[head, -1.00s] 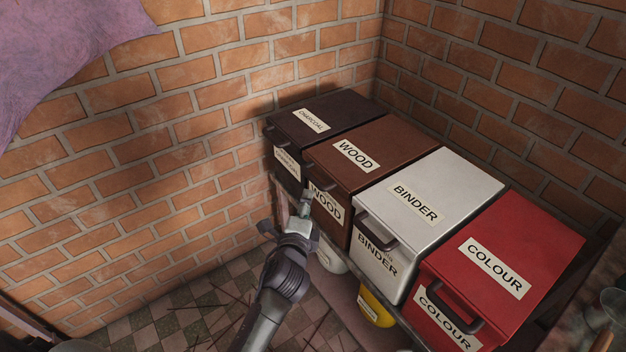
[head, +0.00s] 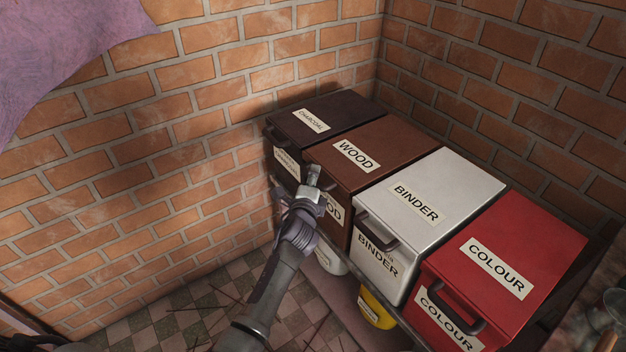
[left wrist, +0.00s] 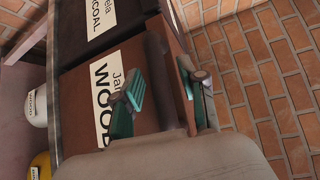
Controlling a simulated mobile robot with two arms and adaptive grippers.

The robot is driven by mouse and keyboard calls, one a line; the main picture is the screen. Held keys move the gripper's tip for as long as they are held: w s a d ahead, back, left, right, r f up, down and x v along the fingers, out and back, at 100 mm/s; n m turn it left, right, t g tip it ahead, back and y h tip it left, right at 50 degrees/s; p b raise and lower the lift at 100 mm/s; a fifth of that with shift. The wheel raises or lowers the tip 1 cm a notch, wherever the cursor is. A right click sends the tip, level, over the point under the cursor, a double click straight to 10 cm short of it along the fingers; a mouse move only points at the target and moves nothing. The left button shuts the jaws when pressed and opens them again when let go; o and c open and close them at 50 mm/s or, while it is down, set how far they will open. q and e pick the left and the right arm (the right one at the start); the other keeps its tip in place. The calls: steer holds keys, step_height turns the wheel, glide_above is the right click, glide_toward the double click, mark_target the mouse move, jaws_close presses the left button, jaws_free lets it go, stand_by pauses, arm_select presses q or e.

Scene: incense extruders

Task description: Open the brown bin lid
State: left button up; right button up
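The brown bin (head: 375,155) stands between the dark charcoal bin and the white bin, with WOOD labels on its lid and front. Its lid (head: 387,150) is down. My left gripper (head: 313,177) is at the upper front of the brown bin, by the lid's front edge, and covers part of the front label and the handle area. In the left wrist view, the left gripper's two teal-padded fingers (left wrist: 160,95) are apart, with the brown bin (left wrist: 90,85) showing behind and between them. I cannot tell whether they touch the handle. My right gripper is not in view.
The charcoal bin (head: 345,107) is at the left, the white binder bin (head: 450,185) and red colour bin (head: 545,245) at the right. Brick walls (head: 200,120) stand close behind and left. A yellow container (head: 372,310) sits below. The tiled floor has scattered sticks.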

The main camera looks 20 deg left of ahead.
arm_select(q)
steer(key=c, duration=0.5)
jaws_close()
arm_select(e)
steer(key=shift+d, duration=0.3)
